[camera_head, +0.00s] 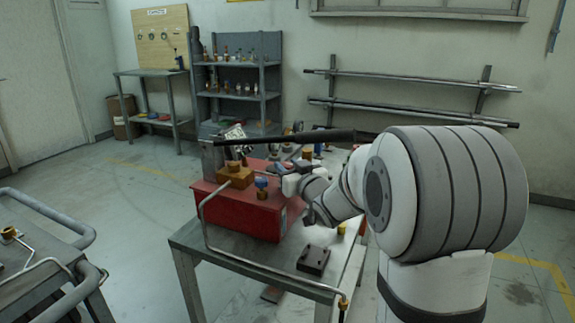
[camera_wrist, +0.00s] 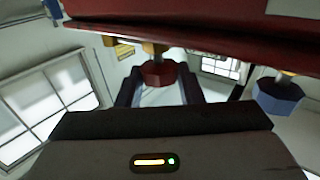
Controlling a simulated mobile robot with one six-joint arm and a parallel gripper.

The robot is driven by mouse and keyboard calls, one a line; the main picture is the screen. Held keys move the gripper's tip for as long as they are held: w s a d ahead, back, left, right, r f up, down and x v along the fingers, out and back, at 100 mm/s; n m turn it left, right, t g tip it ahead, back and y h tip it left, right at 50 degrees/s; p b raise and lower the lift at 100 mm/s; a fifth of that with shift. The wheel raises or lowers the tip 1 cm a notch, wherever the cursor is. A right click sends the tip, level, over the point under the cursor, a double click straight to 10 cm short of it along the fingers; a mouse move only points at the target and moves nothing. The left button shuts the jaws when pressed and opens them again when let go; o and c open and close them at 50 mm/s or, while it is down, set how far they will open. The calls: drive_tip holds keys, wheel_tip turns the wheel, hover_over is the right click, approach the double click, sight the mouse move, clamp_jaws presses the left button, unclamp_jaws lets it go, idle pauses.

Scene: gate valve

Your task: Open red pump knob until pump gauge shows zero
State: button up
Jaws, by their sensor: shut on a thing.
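The red pump (camera_head: 238,212) stands on a metal table, with a brass block (camera_head: 236,176) on top. My gripper (camera_head: 279,169) is at the pump's right side. In the wrist view, the red knob (camera_wrist: 158,74) lies between the two dark fingers of my gripper (camera_wrist: 160,88), which is shut on it. The red knob cannot be made out in the head view. A small pale dial-like part (camera_head: 234,132), possibly the gauge, is above the brass block; no reading can be made out.
A blue knob (camera_head: 262,183) is on the pump's near side and also shows in the wrist view (camera_wrist: 278,95). A long black handle (camera_head: 290,138) crosses above my gripper. A bent pipe (camera_head: 208,232) runs along the table front. A dark block (camera_head: 313,260) lies on the table (camera_head: 215,252).

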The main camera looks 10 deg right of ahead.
drive_tip(key=n+y+p, duration=0.1)
drive_tip(key=n+g+y+p, duration=0.1)
drive_tip(key=y, duration=0.1)
drive_tip(key=n+y+p, duration=0.1)
drive_tip(key=p, duration=0.1)
drive_tip(key=shift+w+d+r+g, duration=0.1)
drive_tip(key=shift+d+r+g, duration=0.2)
drive_tip(key=shift+d, duration=0.1)
drive_tip(key=n+g+y+p, duration=0.1)
drive_tip(key=y+p, duration=0.1)
drive_tip(key=n+g+y+p, duration=0.2)
drive_tip(key=shift+w+d+n+g+y, duration=0.15)
drive_tip(key=shift+n+g+y, duration=0.15)
drive_tip(key=shift+y, duration=0.1)
drive_tip(key=n+g+y+p, duration=0.2)
drive_tip(key=g, duration=0.1)
drive_tip(key=n+g+y+p, duration=0.1)
drive_tip(key=shift+w+d+f+n+g+p, duration=0.1)
drive_tip(key=shift+w+n+g+p, duration=0.2)
drive_tip(key=shift+g+p, duration=0.1)
drive_tip(key=shift+w+f+n+g+y+p, duration=0.1)
drive_tip(key=shift+n+g+y+p, duration=0.45)
drive_tip(key=shift+n+g, duration=0.65)
drive_tip(key=shift+w+n+g+y+p, duration=0.1)
drive_tip(key=shift+n+g+y+p, duration=0.25)
drive_tip(key=shift+n+g+p, duration=0.85)
drive_tip(key=shift+m+g+b, duration=0.3)
drive_tip(key=shift+g+b, duration=0.1)
drive_tip(key=shift+g, duration=0.3)
